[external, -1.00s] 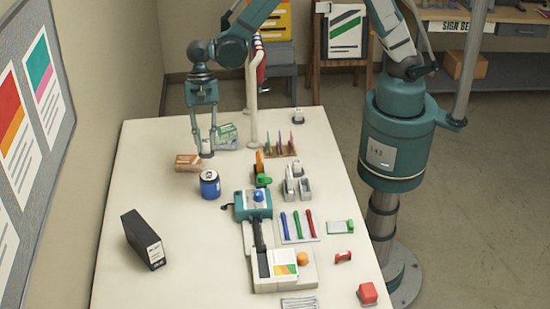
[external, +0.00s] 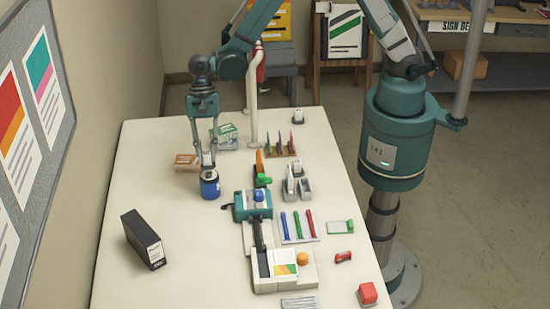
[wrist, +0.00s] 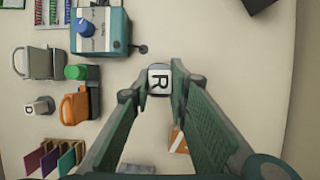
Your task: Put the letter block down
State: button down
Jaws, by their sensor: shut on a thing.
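The letter block, a white cube with a black R, is between my fingertips in the wrist view (wrist: 160,82). My gripper (wrist: 159,88) is shut on it, and the R faces the wrist camera. In the external view my gripper (external: 208,164) holds the block directly over or just behind the blue can (external: 210,186). The fingertips and block cover part of the can's top. I cannot tell whether the block touches the can. In the wrist view the can is almost wholly hidden beneath the block.
An orange-brown box (external: 187,162) and a green-white box (external: 226,136) stand behind the can. A teal machine (external: 253,205), an orange-green tool (external: 261,172) and a card rack (external: 280,150) are to the right. A black box (external: 143,240) stands front left. The table's left side is mostly clear.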

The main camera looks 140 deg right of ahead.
aim_at(208, 162)
jog(key=shift+f, duration=1.95)
jog(key=shift+f, duration=0.15)
jog(key=c, duration=2.2)
grip_release()
jog(key=v, duration=1.2)
jog(key=shift+b, duration=0.3)
jog(key=shift+r, duration=0.2)
